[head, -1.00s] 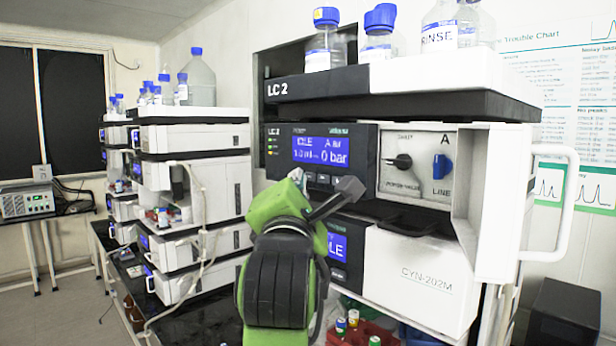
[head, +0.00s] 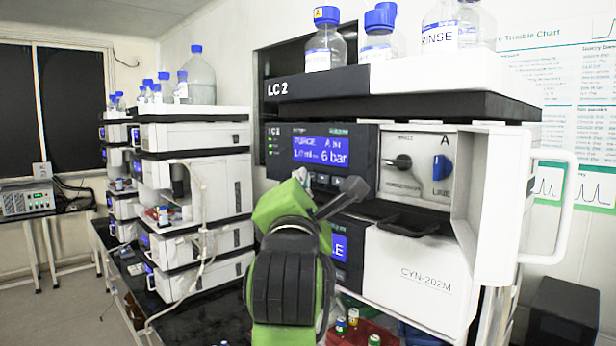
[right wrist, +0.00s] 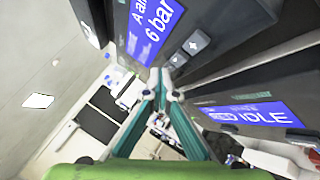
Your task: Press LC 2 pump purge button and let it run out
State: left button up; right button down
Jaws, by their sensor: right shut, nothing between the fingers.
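The LC 2 pump module has a dark front panel with a blue display (head: 321,150) that reads PURGE, A and 6 bar. A row of small buttons (head: 322,179) sits just under it. My right gripper (head: 300,178) is shut and empty, with its tips at the left end of that row. In the right wrist view the closed tips (right wrist: 166,82) are close beside the buttons (right wrist: 186,52). The tips and my wrist hide the left part of the row, and I cannot tell whether they touch a button. My left gripper is not in view.
An open white door (head: 500,200) with a handle stands out at the right. A lower module (head: 420,275) and solvent bottles (head: 325,40) are close by.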

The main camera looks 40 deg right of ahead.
jog(key=shift+a, duration=0.1)
jog(key=shift+a+p, duration=0.3)
jog(key=shift+a, duration=0.45)
jog(key=a, duration=0.3)
jog(key=a+p, duration=0.1)
jog(key=a, duration=0.1)
jog(key=shift+s, duration=0.25)
dwell(0.6)
